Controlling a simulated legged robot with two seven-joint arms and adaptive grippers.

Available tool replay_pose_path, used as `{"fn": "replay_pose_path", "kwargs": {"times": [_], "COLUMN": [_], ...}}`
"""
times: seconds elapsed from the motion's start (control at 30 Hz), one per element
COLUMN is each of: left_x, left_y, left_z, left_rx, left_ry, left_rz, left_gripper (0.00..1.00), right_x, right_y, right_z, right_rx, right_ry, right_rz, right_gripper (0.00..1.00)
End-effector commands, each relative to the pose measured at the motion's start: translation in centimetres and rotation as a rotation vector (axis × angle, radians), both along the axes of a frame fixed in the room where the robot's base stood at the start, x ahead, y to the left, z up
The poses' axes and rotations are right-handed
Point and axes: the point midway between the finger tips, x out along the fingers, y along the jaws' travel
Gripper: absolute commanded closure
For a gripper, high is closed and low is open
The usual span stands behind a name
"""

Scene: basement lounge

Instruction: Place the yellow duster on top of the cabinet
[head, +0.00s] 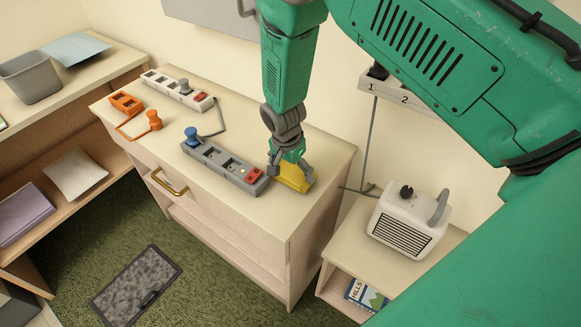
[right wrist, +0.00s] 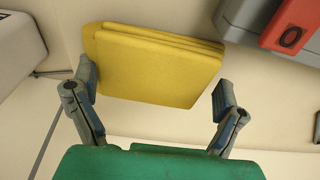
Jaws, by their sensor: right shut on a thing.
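The yellow duster (head: 293,178) is a folded yellow cloth at the right part of the cabinet's (head: 318,160) pale top, near its front edge. It also shows large in the right wrist view (right wrist: 155,66). My right gripper (head: 289,171) points down over the cabinet and is shut on the duster, with one finger at each side of it in the right wrist view. The duster is at or just above the top; I cannot tell whether it rests there. The fingers hide part of it in the head view. My left gripper is not in view.
A grey power strip (head: 222,165) with a red switch lies close left of the duster. A white strip (head: 178,90) and an orange corded item (head: 126,103) lie further left. A white heater (head: 410,222) stands on a lower unit at right. The cabinet's back right top is clear.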

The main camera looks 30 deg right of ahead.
Motion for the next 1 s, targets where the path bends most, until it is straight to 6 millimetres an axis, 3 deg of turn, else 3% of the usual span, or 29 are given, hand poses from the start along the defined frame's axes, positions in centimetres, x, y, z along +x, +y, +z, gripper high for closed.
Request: {"fn": "replay_pose_path", "kwargs": {"times": [0.13,0.17,0.2,0.57,1.0], "left_x": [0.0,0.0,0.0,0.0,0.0], "left_y": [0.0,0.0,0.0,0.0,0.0], "left_z": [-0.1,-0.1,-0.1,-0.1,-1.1], "left_rx": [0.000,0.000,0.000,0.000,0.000], "left_ry": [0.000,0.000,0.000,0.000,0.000], "left_rz": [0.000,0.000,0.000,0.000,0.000], "left_gripper": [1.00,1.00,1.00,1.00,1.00], "right_x": [-0.1,-0.1,-0.1,0.0,-0.5], "right_y": [0.0,0.0,0.0,0.1,1.2], "right_z": [0.0,-0.1,0.0,0.7,9.1], "right_rx": [0.000,0.000,0.000,0.000,-0.001], "right_ry": [0.000,0.000,0.000,-0.002,-0.003], "right_rz": [0.000,0.000,0.000,0.000,0.000], "right_gripper": [0.40,0.04,0.00,0.00,0.00]}}
